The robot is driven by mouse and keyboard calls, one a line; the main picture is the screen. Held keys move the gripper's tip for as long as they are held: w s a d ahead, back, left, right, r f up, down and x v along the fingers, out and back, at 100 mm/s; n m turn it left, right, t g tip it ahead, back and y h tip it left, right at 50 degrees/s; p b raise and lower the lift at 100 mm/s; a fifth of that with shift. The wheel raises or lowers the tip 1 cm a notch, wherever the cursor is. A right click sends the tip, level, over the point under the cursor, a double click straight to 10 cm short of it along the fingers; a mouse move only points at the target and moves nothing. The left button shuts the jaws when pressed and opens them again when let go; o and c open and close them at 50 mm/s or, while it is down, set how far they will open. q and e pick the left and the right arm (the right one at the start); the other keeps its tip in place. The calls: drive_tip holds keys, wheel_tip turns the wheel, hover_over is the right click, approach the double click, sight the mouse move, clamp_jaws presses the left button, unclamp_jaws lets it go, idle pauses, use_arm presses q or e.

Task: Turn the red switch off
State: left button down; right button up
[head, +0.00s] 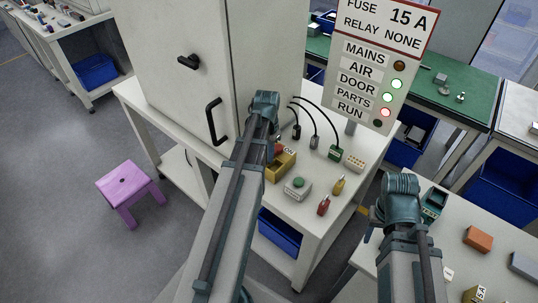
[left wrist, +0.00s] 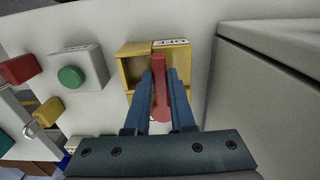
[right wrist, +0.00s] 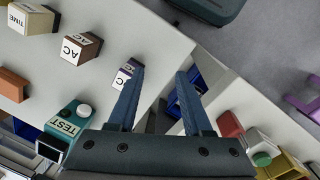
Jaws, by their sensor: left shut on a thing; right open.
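The red switch (head: 279,149) is a red lever on a yellow box (head: 281,168) on the white bench, beside the cabinet. In the left wrist view the red switch (left wrist: 160,103) stands between the fingers of my left gripper (left wrist: 160,74), which is shut on it. The yellow housing (left wrist: 135,71) shows just beyond the fingertips. In the head view my left wrist hides part of the lever. My right gripper (right wrist: 160,73) is open and empty, over the gap between the white bench and the right table.
The sign (head: 370,50) shows AIR and DOOR lamps green, PARTS red, MAINS dark. A purple stool (head: 127,184) stands on the floor.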

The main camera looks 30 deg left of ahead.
idle(0.5)
use_arm(q)
drive_tip(key=c, duration=0.8)
unclamp_jaws()
drive_tip(key=shift+a, duration=0.1)
drive_tip(key=shift+o, duration=0.2)
drive_tip(key=shift+r, duration=0.1)
wheel_tip(320, 180, up, 14)
drive_tip(key=p, duration=1.3)
drive_tip(key=shift+p, duration=0.4)
use_arm(e)
wheel_tip(320, 180, up, 14)
use_arm(q)
drive_tip(key=shift+f, duration=0.2)
use_arm(e)
drive_tip(key=shift+f, duration=0.15)
